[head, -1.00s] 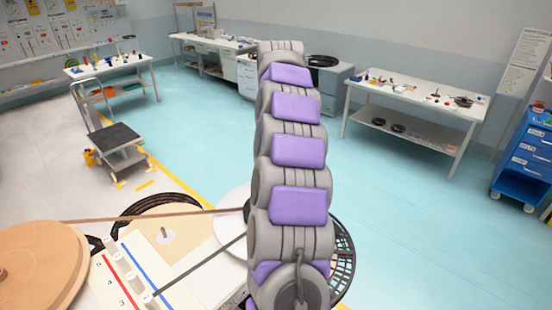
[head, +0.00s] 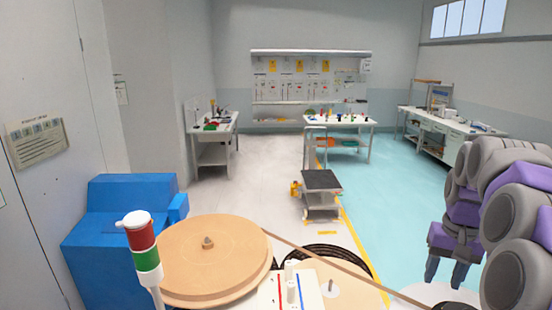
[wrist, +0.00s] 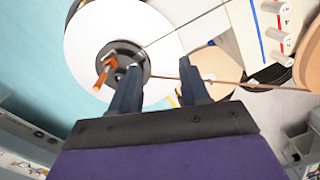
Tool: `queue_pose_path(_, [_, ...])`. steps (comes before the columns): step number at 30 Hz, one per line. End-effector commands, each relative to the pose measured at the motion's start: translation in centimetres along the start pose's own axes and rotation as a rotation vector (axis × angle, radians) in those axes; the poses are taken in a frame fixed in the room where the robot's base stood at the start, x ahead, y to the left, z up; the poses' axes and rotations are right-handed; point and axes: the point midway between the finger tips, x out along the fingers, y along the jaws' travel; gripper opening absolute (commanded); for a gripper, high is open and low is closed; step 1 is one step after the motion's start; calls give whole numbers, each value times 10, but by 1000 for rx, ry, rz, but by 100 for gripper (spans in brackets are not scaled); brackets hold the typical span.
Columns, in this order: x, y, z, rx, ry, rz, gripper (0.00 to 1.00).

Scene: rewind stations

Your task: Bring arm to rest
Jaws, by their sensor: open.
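My purple and grey arm comes in from the right edge of the head view and bends down. My gripper (head: 442,272) hangs at its end, fingers pointing down and apart, with nothing between them. It also shows in the wrist view (wrist: 160,88), where its two dark fingers are spread. Beyond the fingers in the wrist view is a white reel disc (wrist: 85,40) with a dark hub and an orange handle (wrist: 104,74). The gripper appears apart from the disc. In the head view only part of the white disc (head: 432,293) shows, under the gripper.
A large tan reel (head: 205,250) and a red-green signal light (head: 143,250) stand in front, beside a blue cabinet (head: 115,222). A brown strap (head: 335,262) runs from the reel to the right. A cart (head: 321,183) stands beyond. Open floor lies on both sides of it.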

Motion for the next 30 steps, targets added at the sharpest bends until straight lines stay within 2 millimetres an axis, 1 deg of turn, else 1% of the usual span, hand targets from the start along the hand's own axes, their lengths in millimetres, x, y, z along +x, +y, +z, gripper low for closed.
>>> queue_pose_path(1, [11, -18, 16, -42, -3, 0, 46])
queue_pose_path(3, [24, -38, 37, -91, -16, 1, 46])
queue_pose_path(5, [34, -53, 56, -130, -22, 2, 46])
queue_pose_path(6, [43, -62, 69, -157, -29, 3, 46])
queue_pose_path(8, [55, -74, 91, -192, -36, 8, 46])
queue_pose_path(9, [65, -82, 106, -215, -46, 11, 46])
queue_pose_path(11, [78, -92, 128, -247, -51, 15, 46])
queue_pose_path(12, [88, -97, 143, -267, -56, 17, 46])
queue_pose_path(14, [104, -103, 167, -295, -67, 23, 46])
queue_pose_path(15, [115, -106, 182, -311, -74, 27, 46])
queue_pose_path(17, [131, -109, 205, -335, -78, 33, 46])
queue_pose_path(18, [144, -110, 221, -349, -89, 38, 46])
queue_pose_path(20, [161, -110, 244, -368, -97, 43, 46])
queue_pose_path(21, [173, -110, 258, -379, -103, 46, 46])
queue_pose_path(24, [199, -105, 290, -399, -114, 55, 46])
queue_pose_path(27, [219, -99, 314, -409, -123, 60, 46])
queue_pose_path(30, [233, -95, 328, -415, -130, 63, 46])
